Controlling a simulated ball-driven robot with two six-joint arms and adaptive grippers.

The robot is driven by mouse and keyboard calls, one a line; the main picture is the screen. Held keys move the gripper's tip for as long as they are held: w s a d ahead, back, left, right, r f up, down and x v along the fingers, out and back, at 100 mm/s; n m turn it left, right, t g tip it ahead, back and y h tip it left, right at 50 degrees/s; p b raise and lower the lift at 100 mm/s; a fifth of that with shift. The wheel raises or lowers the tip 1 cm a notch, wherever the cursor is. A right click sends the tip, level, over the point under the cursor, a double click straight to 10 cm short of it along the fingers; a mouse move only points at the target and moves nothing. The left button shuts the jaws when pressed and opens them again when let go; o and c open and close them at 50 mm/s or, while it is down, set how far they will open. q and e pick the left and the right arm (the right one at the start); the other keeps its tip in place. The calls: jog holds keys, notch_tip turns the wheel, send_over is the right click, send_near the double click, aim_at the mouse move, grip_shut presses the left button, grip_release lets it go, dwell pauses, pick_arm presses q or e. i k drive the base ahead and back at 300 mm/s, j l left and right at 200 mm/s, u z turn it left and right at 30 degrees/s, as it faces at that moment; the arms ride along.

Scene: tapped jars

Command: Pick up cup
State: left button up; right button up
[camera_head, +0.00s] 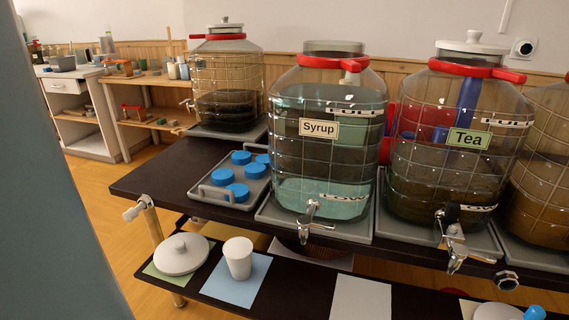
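A white cup (239,260) stands upright on a light blue square mat (213,289) on the low dark shelf in front of the table. Its wider end is at the top. It stands apart from the pale lid to its left, and nothing covers it. Neither of my grippers shows in the head view.
A pale lid (181,254) lies on a green mat left of the cup. Glass jars labelled Syrup (330,180) and Tea (455,185) stand above on the dark table (160,180), with taps (308,215) overhanging the front. A bare white mat (360,298) lies right of the cup.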

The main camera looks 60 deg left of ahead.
aim_at(237, 251)
jog(key=u, duration=2)
